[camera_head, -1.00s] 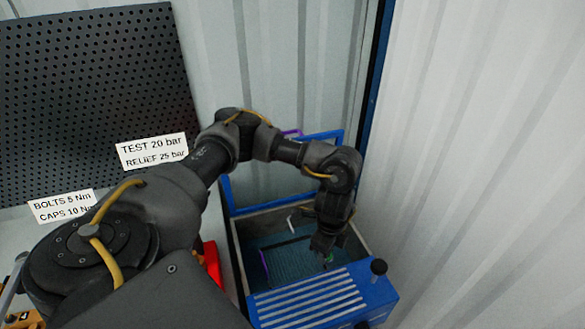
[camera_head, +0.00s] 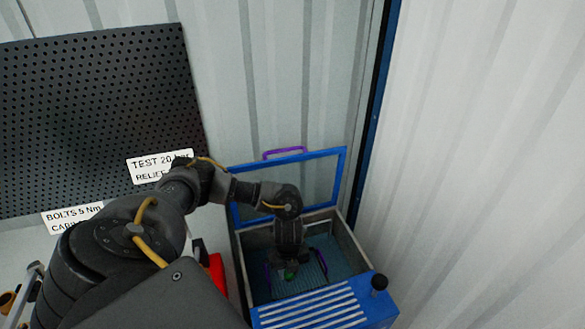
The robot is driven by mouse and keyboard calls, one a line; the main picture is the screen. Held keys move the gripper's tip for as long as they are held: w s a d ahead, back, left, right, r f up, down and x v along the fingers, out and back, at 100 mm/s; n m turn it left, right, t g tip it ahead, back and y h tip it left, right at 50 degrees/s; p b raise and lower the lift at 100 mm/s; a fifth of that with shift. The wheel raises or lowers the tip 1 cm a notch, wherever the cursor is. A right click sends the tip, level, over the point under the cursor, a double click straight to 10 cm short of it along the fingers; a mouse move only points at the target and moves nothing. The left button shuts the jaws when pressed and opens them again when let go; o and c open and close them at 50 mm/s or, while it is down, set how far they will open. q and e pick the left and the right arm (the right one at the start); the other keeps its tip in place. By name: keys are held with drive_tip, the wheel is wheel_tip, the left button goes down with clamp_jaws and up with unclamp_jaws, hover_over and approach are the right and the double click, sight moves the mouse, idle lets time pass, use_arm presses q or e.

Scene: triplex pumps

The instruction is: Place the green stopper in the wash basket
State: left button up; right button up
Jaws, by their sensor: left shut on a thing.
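The wash basket (camera_head: 318,252) is a teal mesh tray with purple handles, low inside an open blue and grey wash tank (camera_head: 350,248). My left gripper (camera_head: 289,268) points down inside the tank, over the basket. It is shut on the green stopper (camera_head: 290,275), of which only a small green part shows below the fingers. I cannot tell whether the stopper touches the basket floor. My right gripper is not in view.
The tank's blue framed lid (camera_head: 336,173) stands raised at the back, with a purple handle on top. A blue ribbed front panel (camera_head: 315,306) with a black knob (camera_head: 379,282) lies nearest me. A corrugated wall (camera_head: 480,170) stands close on the right.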

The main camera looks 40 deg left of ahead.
sight(289, 289)
use_arm(q)
wheel_tip(289, 289, down, 8)
drive_tip(key=shift+f, duration=0.1)
idle(0.4)
drive_tip(key=o, duration=1)
drive_tip(key=shift+o, duration=0.2)
drive_tip(key=shift+r, duration=0.25)
wheel_tip(289, 289, up, 12)
drive_tip(key=shift+f, duration=0.15)
drive_tip(key=shift+f, duration=0.1)
